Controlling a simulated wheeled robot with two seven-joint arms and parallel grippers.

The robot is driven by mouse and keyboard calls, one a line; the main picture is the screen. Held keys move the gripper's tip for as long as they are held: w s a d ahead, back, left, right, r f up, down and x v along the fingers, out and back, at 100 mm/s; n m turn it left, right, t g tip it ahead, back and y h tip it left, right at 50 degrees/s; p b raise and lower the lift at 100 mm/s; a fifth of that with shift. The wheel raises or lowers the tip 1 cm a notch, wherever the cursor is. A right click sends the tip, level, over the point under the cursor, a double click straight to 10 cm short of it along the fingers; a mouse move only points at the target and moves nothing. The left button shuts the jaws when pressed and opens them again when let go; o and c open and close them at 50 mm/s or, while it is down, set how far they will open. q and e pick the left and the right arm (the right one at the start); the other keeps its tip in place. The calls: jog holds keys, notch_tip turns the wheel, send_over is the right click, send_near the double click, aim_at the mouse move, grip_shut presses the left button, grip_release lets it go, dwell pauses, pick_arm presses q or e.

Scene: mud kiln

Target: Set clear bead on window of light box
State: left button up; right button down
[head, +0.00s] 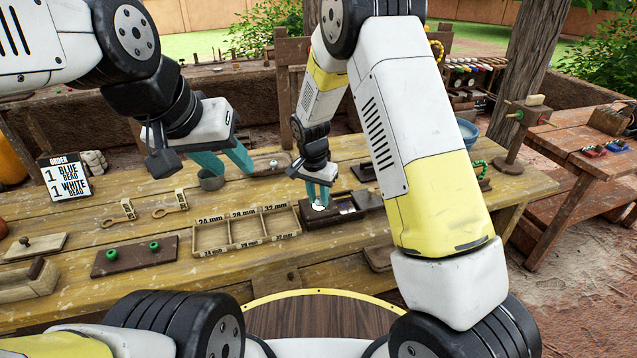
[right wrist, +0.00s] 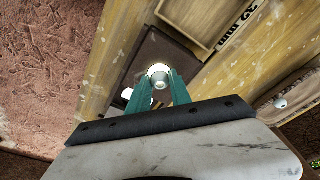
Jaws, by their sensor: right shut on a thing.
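My right gripper (head: 318,196) is shut on the clear bead, low over the dark light box (head: 345,207) in the head view. In the right wrist view the pale, shiny bead (right wrist: 159,74) sits between the teal fingertips (right wrist: 160,92), over the dark top of the box (right wrist: 163,52). A bright white patch (head: 319,206) shows at the fingertips in the head view, and I cannot tell bead from window there. I cannot tell whether the bead touches the box. My left gripper (head: 222,163) is open and empty above the table, its teal fingers apart.
A wooden tray (head: 246,229) with compartments marked in mm lies left of the light box. A dark board (head: 135,256) with green beads lies further left. An order card (head: 64,178) stands at the back left. A grey cup (head: 211,180) is near my left gripper.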

jog(key=c, duration=1.2)
grip_release()
jog(key=shift+f, duration=0.1)
jog(key=shift+o, duration=0.2)
notch_tip(320, 180, up, 12)
jog(key=s+a, duration=0.1)
jog(key=s, duration=0.1)
jog(key=s+d+r+n+y, duration=0.1)
jog(key=s+d+r+y, duration=0.1)
jog(key=s+d+r, duration=0.35)
jog(key=s+d+r+n+t, duration=0.1)
jog(key=s+d+r, duration=0.2)
jog(key=s, duration=0.3)
jog(key=s+d+r+n+t, duration=0.2)
jog(key=s+d+r, duration=0.1)
jog(key=s, duration=0.3)
jog(key=s+d+r+n+t+y, duration=0.1)
jog(key=s+d+r+n, duration=0.1)
jog(key=s+r, duration=0.3)
jog(key=shift+s+d+r+t, duration=0.2)
jog(key=shift+s+d+t, duration=0.1)
jog(key=shift+s+d, duration=0.65)
